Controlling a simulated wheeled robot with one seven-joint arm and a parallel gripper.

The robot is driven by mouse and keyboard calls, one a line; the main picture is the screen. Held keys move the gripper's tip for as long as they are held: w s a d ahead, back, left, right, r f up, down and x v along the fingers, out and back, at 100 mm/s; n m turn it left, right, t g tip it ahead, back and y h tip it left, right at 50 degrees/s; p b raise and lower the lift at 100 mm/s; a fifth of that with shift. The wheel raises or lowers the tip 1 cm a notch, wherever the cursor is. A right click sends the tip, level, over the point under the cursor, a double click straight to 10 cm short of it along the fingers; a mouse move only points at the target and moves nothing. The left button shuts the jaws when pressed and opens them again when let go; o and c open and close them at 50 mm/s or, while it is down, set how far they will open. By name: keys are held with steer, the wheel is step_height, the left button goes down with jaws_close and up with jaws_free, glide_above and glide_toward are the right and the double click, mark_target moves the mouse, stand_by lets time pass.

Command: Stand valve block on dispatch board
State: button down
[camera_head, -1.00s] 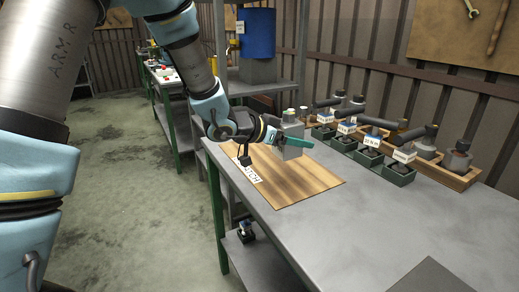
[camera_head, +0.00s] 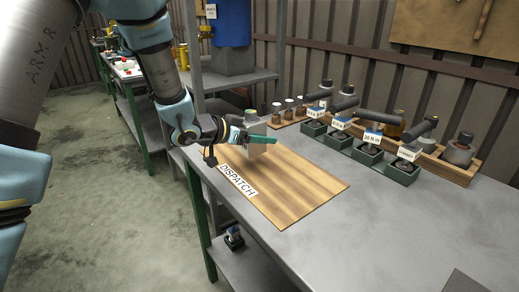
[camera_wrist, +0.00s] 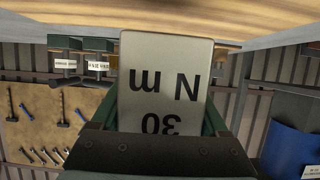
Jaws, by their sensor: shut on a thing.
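The valve block (camera_head: 257,148) is a light grey box, seen over the far end of the dispatch board. My gripper (camera_head: 258,137) is shut on it, and a green finger hides part of its side. In the wrist view the block (camera_wrist: 165,60) sits between the fingers, its face marked "30 N m" and upside down in the picture. The dispatch board (camera_head: 300,190) is a flat wooden panel on the grey bench with a white DISPATCH label (camera_head: 237,180) along its left edge. I cannot tell whether the block's underside touches the board.
Green labelled bins (camera_head: 368,157) with dark-handled tools stand right of the board, before a wooden rack (camera_head: 455,172) of grey cylinders. A blue drum (camera_head: 230,25) stands behind. The near part of the board and the bench front (camera_head: 390,235) are clear.

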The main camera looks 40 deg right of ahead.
mark_target(260, 149)
steer(key=shift+f, duration=2.1)
steer(key=shift+f, duration=0.15)
jaws_free()
